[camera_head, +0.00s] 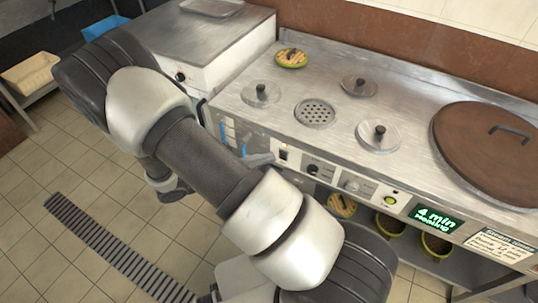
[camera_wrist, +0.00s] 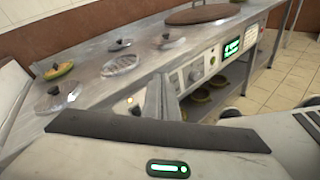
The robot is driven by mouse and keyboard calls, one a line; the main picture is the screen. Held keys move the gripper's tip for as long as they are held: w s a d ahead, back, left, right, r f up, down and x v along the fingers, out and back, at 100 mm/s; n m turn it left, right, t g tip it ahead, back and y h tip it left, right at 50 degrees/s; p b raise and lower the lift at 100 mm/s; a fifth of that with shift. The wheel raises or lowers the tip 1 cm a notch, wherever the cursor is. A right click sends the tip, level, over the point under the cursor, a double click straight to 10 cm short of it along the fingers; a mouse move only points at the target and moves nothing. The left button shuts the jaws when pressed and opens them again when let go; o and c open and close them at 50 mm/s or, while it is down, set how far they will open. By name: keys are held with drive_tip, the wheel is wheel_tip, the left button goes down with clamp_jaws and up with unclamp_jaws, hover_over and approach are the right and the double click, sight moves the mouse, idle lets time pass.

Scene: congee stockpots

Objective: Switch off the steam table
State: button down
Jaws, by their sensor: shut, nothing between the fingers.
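The steam table (camera_head: 240,100) is a steel counter with round lidded wells and a control panel on its front. A dark switch (camera_head: 283,155) sits at the panel's left end, with knobs (camera_head: 312,170) and a lit green button (camera_head: 390,200) to its right. The lit display (camera_head: 436,218) reads "4 min Heating"; it also glows green in the wrist view (camera_wrist: 232,47). My gripper (camera_head: 268,159) is shut and empty, just left of the switch; I cannot tell whether it touches the panel. In the wrist view the fingers (camera_wrist: 162,92) stand close in front of the panel, beside a small amber light (camera_wrist: 130,100).
A large brown lid (camera_head: 490,150) covers the right well. Small lids (camera_head: 378,137) and a bowl of food (camera_head: 291,58) sit on top. Bowls (camera_head: 390,223) stand on the shelf below. A white unit (camera_head: 205,50) adjoins at left.

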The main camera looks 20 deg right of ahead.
sight(281, 154)
wheel_tip(281, 154, down, 20)
drive_tip(key=w+a+n+t+b, duration=0.2)
drive_tip(key=n+t+b, duration=0.3)
drive_tip(key=n+t, duration=0.5)
drive_tip(key=shift+r+n+t, duration=0.25)
drive_tip(key=shift+n+t, duration=0.05)
drive_tip(key=shift+n, duration=0.2)
drive_tip(key=b+x, duration=0.2)
drive_tip(key=x, duration=1.2)
drive_tip(key=shift+f, duration=0.15)
